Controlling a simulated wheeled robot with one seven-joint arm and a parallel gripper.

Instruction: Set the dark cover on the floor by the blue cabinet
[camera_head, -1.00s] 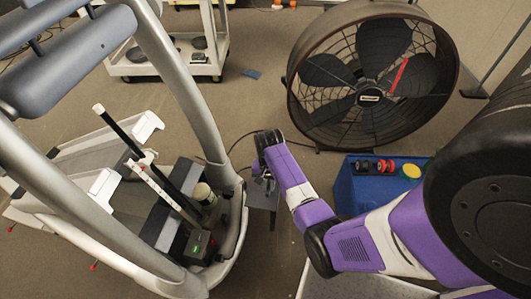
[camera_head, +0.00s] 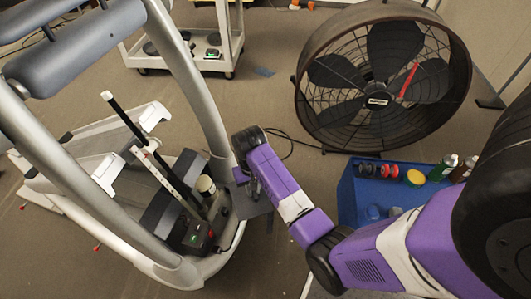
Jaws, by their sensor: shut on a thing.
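The dark cover (camera_head: 259,205) is a flat dark grey plate. My gripper (camera_head: 251,188) is shut on it and holds it beside the right side of the elliptical machine's base (camera_head: 160,262). The gripper's wrist hides part of the cover and most of the fingers. I cannot tell how high the cover is above the floor. The blue cabinet (camera_head: 347,195) stands to the right of my gripper, behind my arm, with bare floor (camera_head: 300,165) between it and the cover.
A large drum fan (camera_head: 380,85) stands behind the cabinet. Red and black parts, a yellow disc and bottles (camera_head: 443,168) are on the cabinet. A dark cable (camera_head: 288,138) lies on the floor behind my gripper. A white cart (camera_head: 185,45) stands at the back.

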